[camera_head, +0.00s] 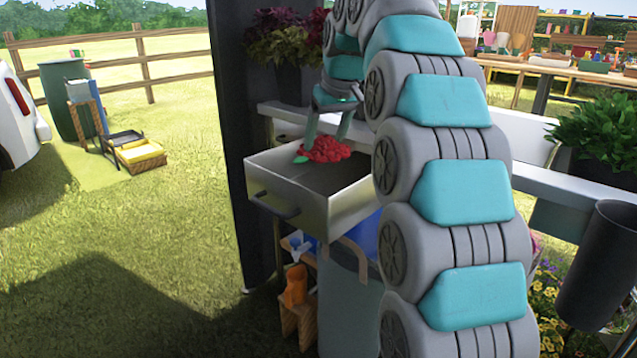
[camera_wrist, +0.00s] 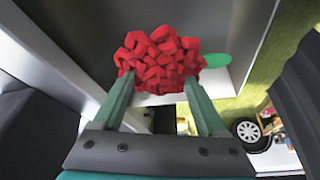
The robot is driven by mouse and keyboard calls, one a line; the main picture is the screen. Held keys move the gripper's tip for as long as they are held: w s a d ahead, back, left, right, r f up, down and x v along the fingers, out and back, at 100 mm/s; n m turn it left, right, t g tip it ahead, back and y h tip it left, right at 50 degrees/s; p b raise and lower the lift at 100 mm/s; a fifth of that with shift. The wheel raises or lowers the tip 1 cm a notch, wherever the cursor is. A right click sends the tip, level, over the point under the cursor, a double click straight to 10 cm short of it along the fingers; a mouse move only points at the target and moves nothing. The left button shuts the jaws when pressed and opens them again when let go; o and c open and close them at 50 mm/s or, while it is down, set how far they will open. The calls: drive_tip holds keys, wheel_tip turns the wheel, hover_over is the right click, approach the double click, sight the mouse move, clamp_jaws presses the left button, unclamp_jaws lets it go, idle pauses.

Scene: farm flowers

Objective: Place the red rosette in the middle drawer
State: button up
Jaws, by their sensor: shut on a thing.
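The red rosette (camera_head: 325,150) is held between the fingertips of my gripper (camera_head: 326,138), over the open drawer (camera_head: 322,216). In the wrist view the rosette (camera_wrist: 160,62) fills the space between the two fingers of my gripper (camera_wrist: 160,85), with a green leaf (camera_wrist: 217,60) at its right. The drawer is pulled out, pale metal, with a dark floor and a dark handle (camera_head: 275,206) on its front. The rosette looks low, inside or just above the drawer; I cannot tell whether it touches the floor. Whether this is the middle drawer is not clear, as my arm hides part of the cabinet.
A potted dark red plant (camera_head: 285,45) stands behind the drawer. A white ledge (camera_head: 545,180) runs to the right, with a green plant (camera_head: 600,135) and a dark cylinder (camera_head: 598,265). An orange object (camera_head: 295,284) stands below the drawer. Open grass lies left.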

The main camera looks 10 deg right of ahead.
sight(332, 157)
drive_tip(key=shift+w+f, duration=0.1)
drive_tip(key=shift+w, duration=0.05)
drive_tip(key=shift+f, duration=4.85)
drive_tip(key=shift+f+b, duration=0.1)
drive_tip(key=shift+b, duration=0.2)
drive_tip(key=o, duration=1.4)
drive_tip(key=shift+s+r, duration=0.2)
drive_tip(key=shift+r, duration=0.3)
drive_tip(key=v, duration=1.1)
drive_tip(key=shift+d+r, duration=0.1)
